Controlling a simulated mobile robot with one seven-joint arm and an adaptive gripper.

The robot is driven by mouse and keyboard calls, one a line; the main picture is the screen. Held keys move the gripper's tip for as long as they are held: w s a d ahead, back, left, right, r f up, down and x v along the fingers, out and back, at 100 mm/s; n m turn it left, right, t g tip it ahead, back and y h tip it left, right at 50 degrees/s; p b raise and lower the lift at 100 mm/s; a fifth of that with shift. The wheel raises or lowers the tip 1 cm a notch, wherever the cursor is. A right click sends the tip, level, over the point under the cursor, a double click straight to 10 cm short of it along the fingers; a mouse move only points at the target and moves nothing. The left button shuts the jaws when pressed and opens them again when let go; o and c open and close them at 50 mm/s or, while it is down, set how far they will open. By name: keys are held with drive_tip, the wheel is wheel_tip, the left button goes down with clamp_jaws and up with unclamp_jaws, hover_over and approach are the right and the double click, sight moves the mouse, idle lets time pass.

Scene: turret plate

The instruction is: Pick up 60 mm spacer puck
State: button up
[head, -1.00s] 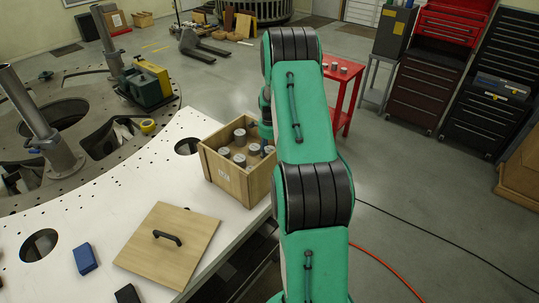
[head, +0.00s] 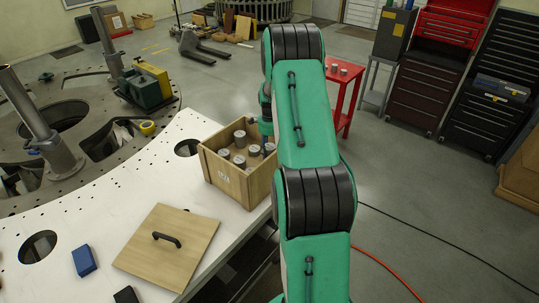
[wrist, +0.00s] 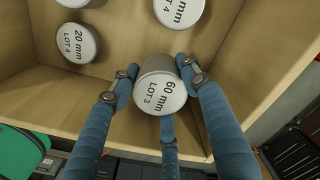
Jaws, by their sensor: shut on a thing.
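The 60 mm spacer puck (wrist: 160,92), a grey cylinder with a white top marked "60 mm LOT 3", is between the fingers of my gripper (wrist: 158,76) in the wrist view. In the head view my arm hides most of the gripper, and I cannot single out this puck.
Other pucks stand in the crate, one marked "20 mm LOT 4" (wrist: 77,42) and another "mm LOT 4" (wrist: 178,10). The crate sits on the white plate's edge. A wooden lid (head: 168,248) and a blue block (head: 84,261) lie nearby. A red table (head: 346,90) stands behind.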

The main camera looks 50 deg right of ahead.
sight(269, 146)
wheel_tip(269, 146, up, 15)
drive_tip(key=b, duration=0.1)
drive_tip(key=shift+r+b, duration=0.2)
drive_tip(key=shift+b, duration=0.2)
